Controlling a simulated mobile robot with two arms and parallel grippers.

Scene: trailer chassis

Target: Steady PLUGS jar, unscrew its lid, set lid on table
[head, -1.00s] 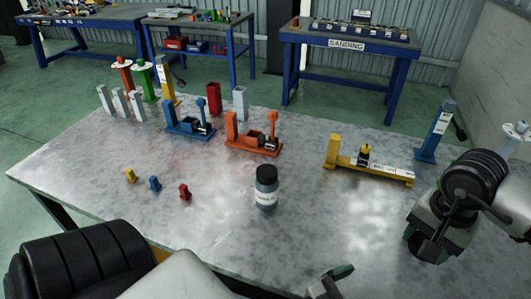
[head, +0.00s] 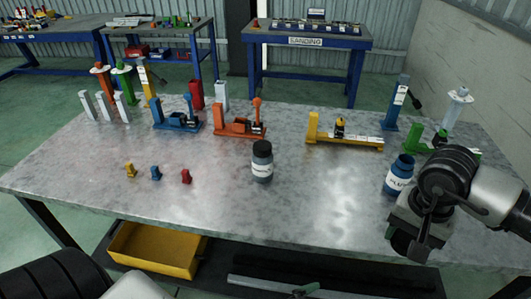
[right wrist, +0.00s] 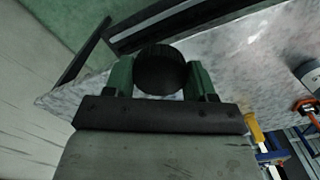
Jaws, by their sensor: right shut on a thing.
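The blue PLUGS jar (head: 398,178) stands upright near the table's right front in the head view, its label partly readable. Its top looks uncovered, with a blue rim. My right gripper (head: 404,236) is in front of the jar, near the table's front edge. In the right wrist view, its green fingers are shut on a black round lid (right wrist: 160,70). In the head view the lid (head: 401,243) shows only as a dark shape, apart from the jar.
A grey jar with a dark lid (head: 262,162) stands mid-table. Small yellow, blue and red pieces (head: 155,173) lie to its left. Orange (head: 240,130), blue (head: 177,122) and yellow (head: 343,137) fixtures stand behind. The table's (head: 310,210) front middle is clear. A yellow bin (head: 155,250) sits below.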

